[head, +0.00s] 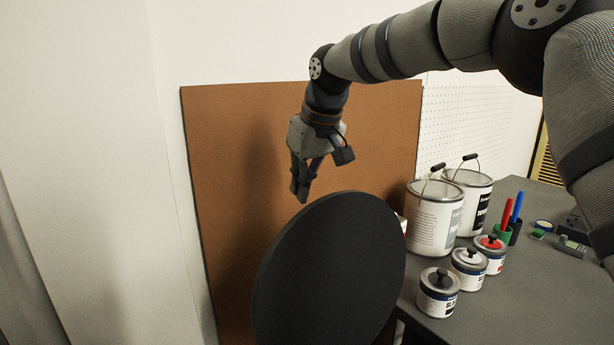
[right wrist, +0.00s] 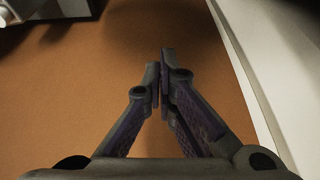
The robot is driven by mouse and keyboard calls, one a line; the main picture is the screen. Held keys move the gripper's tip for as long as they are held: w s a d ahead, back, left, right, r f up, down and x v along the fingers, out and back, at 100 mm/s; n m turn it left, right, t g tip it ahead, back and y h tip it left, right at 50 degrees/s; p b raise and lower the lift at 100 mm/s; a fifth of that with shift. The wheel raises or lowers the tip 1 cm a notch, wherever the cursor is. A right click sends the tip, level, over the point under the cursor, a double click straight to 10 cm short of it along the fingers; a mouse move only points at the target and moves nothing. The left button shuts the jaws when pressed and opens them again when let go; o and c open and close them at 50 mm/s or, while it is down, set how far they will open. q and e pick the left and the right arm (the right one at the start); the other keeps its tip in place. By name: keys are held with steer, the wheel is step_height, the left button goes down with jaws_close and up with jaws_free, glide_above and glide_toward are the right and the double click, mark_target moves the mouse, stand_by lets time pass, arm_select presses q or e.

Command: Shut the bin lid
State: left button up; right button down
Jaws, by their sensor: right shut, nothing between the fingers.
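The bin lid (head: 335,270) is a large dark round disc, standing tilted up in the lower middle of the head view. The bin's body is not visible below it. My right gripper (head: 302,196) is shut and empty, pointing down just above and behind the lid's upper left edge as seen in the head view. I cannot tell whether it touches the lid. The right wrist view shows its closed fingers (right wrist: 160,75) against a brown board. My left gripper is not in view.
The brown board (head: 230,180) leans on the white wall behind the lid. To the right, a dark table (head: 500,310) holds large paint cans (head: 432,225), several small tins (head: 438,290) and markers (head: 506,215). The left side shows bare white wall.

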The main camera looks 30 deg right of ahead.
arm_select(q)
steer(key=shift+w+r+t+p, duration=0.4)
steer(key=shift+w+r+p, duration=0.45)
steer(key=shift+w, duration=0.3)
arm_select(e)
steer(key=f, duration=0.1)
steer(key=s+f, duration=0.1)
steer(key=f, duration=0.1)
steer(key=s+f, duration=0.1)
steer(key=shift+d+f, duration=0.2)
steer(key=shift+f, duration=0.2)
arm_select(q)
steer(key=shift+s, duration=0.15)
